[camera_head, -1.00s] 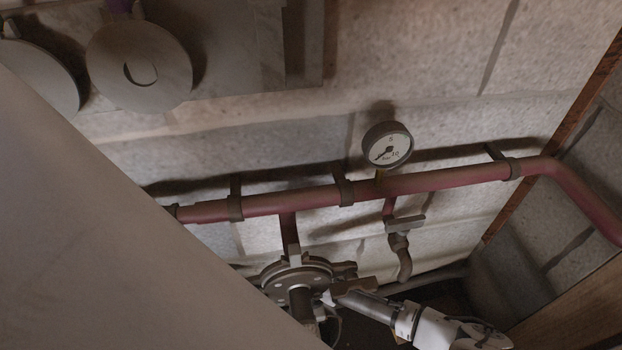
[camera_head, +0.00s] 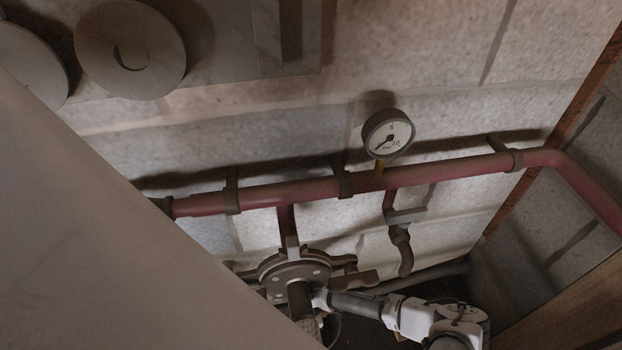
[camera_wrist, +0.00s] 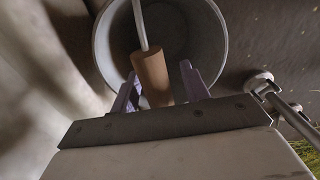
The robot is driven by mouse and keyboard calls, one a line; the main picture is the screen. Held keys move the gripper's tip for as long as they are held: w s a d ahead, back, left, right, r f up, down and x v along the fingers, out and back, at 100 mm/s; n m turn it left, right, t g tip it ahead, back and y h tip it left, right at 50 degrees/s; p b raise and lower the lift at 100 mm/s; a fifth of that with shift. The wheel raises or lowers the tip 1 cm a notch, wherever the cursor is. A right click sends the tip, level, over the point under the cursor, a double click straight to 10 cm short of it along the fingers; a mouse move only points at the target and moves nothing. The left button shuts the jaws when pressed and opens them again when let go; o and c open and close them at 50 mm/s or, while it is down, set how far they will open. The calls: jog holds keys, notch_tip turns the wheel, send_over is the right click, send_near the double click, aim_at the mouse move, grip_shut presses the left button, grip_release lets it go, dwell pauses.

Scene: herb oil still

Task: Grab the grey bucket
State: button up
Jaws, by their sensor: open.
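The grey bucket (camera_wrist: 216,45) shows in the wrist view at the top middle, seen from above into its open mouth. Its pale wire handle (camera_wrist: 139,22) carries a brown cylindrical grip (camera_wrist: 152,78). My gripper (camera_wrist: 158,74) is open, with one purple finger to the left of the brown grip and one to the right. The grip lies between the fingers, with a gap visible on the right side; whether the left finger touches it I cannot tell.
In the head view a red pipe (camera_head: 270,195) runs along the block wall, with a round gauge (camera_head: 388,134) and a small tap (camera_head: 402,238). A round flanged fitting (camera_head: 293,273) is beside my arm. A grey jointed metal piece (camera_wrist: 283,100) lies right of the bucket.

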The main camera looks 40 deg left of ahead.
jog(key=shift+f, duration=0.25)
dwell(0.3)
grip_shut()
dwell(0.4)
